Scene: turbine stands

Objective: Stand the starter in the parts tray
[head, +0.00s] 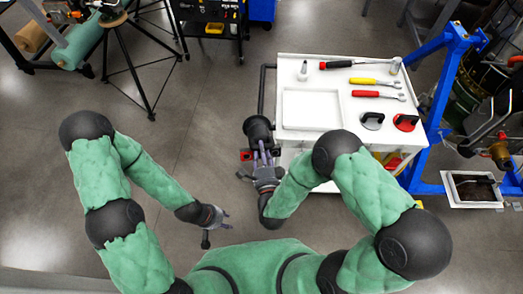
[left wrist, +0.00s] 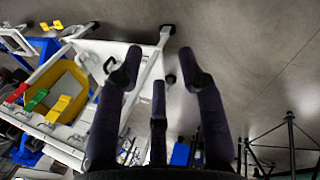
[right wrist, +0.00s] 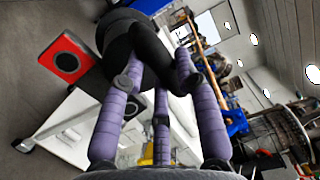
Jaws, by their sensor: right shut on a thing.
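The starter is a black cylindrical part with a red square end (head: 257,130), held just off the left edge of the white cart. My right gripper (head: 265,160) is shut on it. In the right wrist view the purple fingers (right wrist: 160,85) close around the black starter (right wrist: 118,32), with its red square face at the upper left. The parts tray (head: 312,110) is a shallow white tray on the cart top, right of the starter, and it looks empty. My left gripper (head: 222,215) hangs low over the floor. In the left wrist view its fingers (left wrist: 160,75) are spread and empty.
A blue stand (head: 440,60) stands right of the cart.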

